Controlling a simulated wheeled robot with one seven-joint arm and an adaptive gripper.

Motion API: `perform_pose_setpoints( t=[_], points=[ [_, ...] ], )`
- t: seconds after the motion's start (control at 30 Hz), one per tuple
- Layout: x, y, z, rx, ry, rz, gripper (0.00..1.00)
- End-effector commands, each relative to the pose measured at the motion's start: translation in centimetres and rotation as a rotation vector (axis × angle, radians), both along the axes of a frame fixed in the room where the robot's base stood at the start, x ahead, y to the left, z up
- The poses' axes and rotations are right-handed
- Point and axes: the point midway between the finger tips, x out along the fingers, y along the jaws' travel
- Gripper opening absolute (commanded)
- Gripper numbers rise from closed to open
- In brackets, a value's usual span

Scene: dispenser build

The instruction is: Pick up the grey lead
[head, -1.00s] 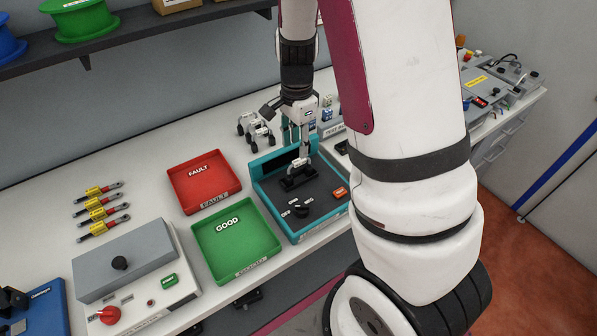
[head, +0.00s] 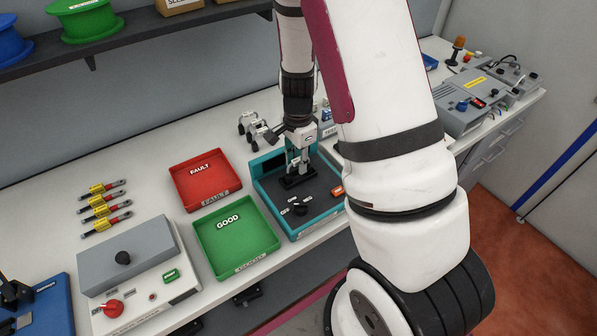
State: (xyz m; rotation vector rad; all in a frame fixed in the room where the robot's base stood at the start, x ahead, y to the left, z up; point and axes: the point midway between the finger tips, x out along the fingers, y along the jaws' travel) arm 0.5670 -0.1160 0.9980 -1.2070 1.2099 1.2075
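Several short leads with yellow tags and dark or red ends lie in a column at the left of the bench (head: 105,207); I cannot tell which one is grey. My gripper (head: 297,168) points down over the teal tester (head: 318,222), far to the right of these leads. Its fingertips are at or just above a black block (head: 299,181) on the tester's dark top. They are too small to tell whether they are open or shut, or whether they hold anything. My arm hides part of the bench right of the tester.
A red FAULT tray (head: 207,207) and a green GOOD tray (head: 235,256) stand between the leads and the tester. A shelf with spools (head: 88,62) overhangs the back. Bare bench surrounds the leads.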

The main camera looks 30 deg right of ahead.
Motion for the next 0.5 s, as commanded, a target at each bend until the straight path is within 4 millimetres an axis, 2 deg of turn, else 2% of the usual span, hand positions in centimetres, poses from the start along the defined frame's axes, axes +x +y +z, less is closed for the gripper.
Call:
perform_pose_setpoints(
  t=[0.03, 0.07, 0.5],
  points=[
    [0.0, 0.0, 0.01, 0.0, 0.0, 0.0, 0.06],
    [0.0, 0.0, 0.02, 0.0, 0.0, 0.0, 0.0],
    [0.05, -0.01, 0.19, -0.001, -0.001, 0.0, 0.0]
  ],
)
